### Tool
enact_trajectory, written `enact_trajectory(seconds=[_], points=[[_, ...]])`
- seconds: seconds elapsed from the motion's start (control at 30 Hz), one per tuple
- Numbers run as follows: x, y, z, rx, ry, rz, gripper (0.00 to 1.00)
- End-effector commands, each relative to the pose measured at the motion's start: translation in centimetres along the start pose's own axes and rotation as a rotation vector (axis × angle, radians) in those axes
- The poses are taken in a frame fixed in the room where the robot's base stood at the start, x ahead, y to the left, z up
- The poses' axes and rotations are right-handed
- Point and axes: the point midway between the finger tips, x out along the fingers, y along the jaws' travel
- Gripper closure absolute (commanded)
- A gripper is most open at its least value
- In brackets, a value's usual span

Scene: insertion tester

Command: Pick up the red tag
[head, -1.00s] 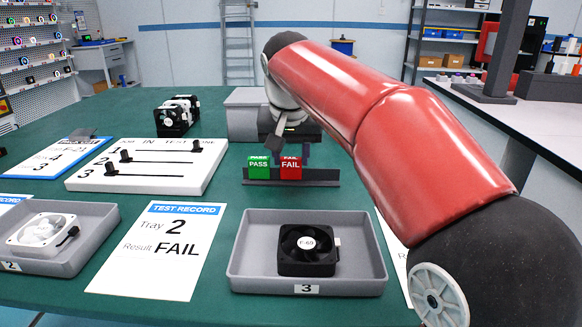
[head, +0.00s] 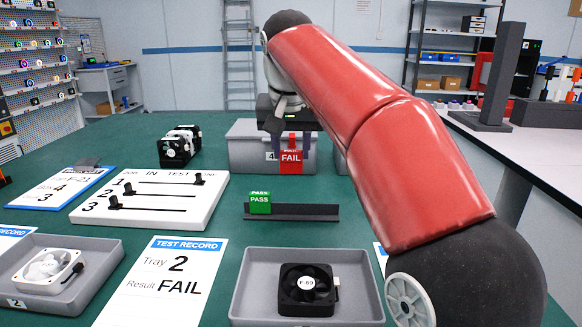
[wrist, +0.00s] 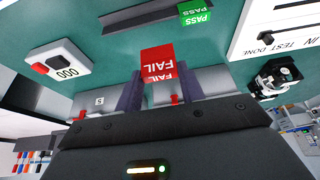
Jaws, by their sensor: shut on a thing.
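The red tag (head: 291,158), lettered FAIL, is held up in front of a grey bin at the back of the table. My gripper (head: 292,145) is shut on it, with a finger on either side. In the wrist view the red tag (wrist: 160,64) sits between the two dark fingertips of my gripper (wrist: 150,90). The tag is clear of the dark rack (head: 300,212). A green PASS tag (head: 260,202) stands at the rack's left end.
Grey bins (head: 245,150) stand behind the tag. A tray marked 3 (head: 250,300) with a black fan (head: 306,288) lies in front. A white slider board (head: 150,200) is at left. A white box with a red button (wrist: 58,60) shows in the wrist view.

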Motion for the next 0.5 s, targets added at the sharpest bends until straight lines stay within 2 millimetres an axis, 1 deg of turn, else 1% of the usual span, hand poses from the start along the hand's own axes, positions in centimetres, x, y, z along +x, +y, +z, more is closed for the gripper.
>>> enact_trajectory(seconds=[0.03,0.1,0.23,0.27,0.3,0.5], points=[[-2.5,-0.1,-1.2,0.0,0.004,-0.002,0.82],[-4.7,-0.1,-2.1,0.0,0.003,-0.001,0.82],[-8.4,-0.1,-3.6,0.001,0.002,-0.001,0.82],[-8.0,-0.1,-3.5,0.0,0.001,0.0,0.82],[-8.0,-0.1,-3.6,-0.001,0.001,0.0,0.82],[-9.3,-0.1,-4.0,-0.001,0.0,0.0,0.82]])
